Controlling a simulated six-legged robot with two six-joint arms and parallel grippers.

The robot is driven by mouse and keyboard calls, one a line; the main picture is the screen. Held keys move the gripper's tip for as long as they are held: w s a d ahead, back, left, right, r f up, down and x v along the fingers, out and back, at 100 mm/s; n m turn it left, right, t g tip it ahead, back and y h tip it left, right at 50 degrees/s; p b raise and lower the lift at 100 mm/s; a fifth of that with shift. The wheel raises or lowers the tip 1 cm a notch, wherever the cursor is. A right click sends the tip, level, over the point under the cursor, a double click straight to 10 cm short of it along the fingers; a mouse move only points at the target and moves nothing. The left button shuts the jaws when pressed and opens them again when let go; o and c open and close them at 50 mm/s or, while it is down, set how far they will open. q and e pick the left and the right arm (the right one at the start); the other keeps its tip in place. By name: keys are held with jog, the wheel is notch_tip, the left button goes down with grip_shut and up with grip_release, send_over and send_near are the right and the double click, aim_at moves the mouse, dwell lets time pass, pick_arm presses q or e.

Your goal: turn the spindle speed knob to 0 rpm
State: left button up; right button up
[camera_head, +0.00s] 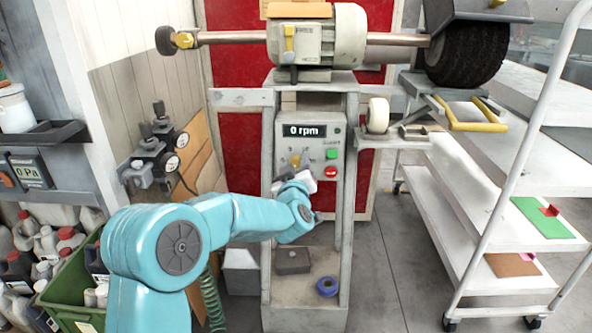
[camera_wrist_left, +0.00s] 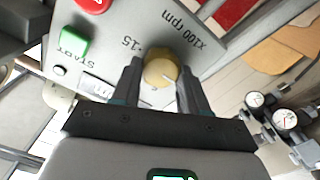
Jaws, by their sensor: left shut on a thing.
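The spindle speed knob (camera_wrist_left: 160,68) is a yellow-tan round knob on the grey control panel (camera_wrist_left: 125,30). In the wrist view, it sits between the two dark fingers of my left gripper (camera_wrist_left: 159,88), which is shut on it. The "15" mark and "x100 rpm" lettering show beside it. In the head view, the knob (camera_head: 295,160) shows small and yellow just above my left gripper (camera_head: 298,177). The display (camera_head: 304,130) above reads "0 rpm". My right gripper is in neither view.
A green START button (camera_head: 332,154) and a red button (camera_head: 331,172) lie right of the knob. The motor (camera_head: 315,40) with its shaft and black brush (camera_head: 470,55) is above. Gauges (camera_head: 172,163) hang at left; a white cart (camera_head: 470,225) stands at right.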

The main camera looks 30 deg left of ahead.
pick_arm(q)
jog(key=o, duration=1.1)
jog(key=shift+c, duration=0.2)
jog(key=v, duration=1.6)
jog(key=shift+s+d, duration=0.1)
jog(key=shift+d, duration=0.05)
